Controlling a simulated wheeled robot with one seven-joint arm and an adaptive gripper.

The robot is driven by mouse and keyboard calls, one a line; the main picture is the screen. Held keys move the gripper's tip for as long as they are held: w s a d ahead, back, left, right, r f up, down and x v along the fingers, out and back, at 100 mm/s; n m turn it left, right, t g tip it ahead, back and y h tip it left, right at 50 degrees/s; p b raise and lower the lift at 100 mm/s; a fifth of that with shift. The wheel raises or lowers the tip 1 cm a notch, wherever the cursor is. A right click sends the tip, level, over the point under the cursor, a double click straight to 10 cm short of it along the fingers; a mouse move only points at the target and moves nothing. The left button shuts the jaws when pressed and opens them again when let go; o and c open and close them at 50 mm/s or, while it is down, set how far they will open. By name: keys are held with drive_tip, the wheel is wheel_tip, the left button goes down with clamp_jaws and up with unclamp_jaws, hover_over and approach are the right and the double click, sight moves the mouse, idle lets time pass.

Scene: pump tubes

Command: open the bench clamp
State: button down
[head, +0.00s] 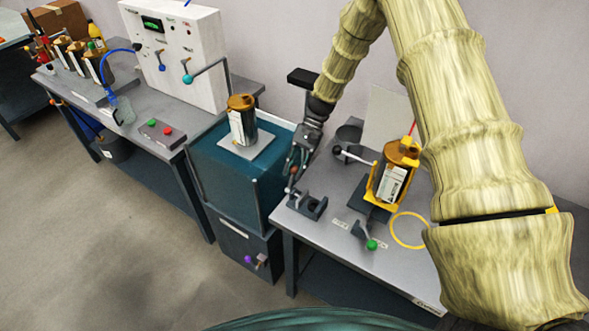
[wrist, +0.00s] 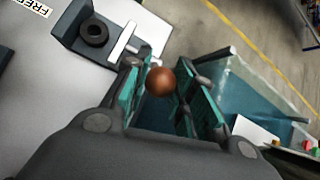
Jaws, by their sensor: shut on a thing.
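The bench clamp (head: 307,205) is a dark grey block near the front left corner of the right-hand bench. In the wrist view the clamp (wrist: 88,38) shows a black ring and a pale metal lever arm. The brown-red ball knob (wrist: 160,82) lies between my fingers. My gripper (head: 292,178) reaches down over the bench's left edge, beside the clamp. In the wrist view my gripper (wrist: 163,92) is shut on the knob, with a teal pad on each side. The fingers partly hide the lever.
A bottle in a yellow holder (head: 397,155), a lever with a green knob (head: 372,244) and a yellow ring (head: 393,226) are on the same bench. A teal tank (head: 215,165) carrying another bottle (head: 241,125) stands close left of my gripper. Floor at front left is clear.

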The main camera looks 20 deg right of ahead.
drive_tip(key=c, duration=1.1)
unclamp_jaws()
drive_tip(key=shift+d, duration=0.1)
drive_tip(key=shift+c, duration=0.2)
drive_tip(key=v, duration=1.2)
drive_tip(key=shift+w, duration=0.1)
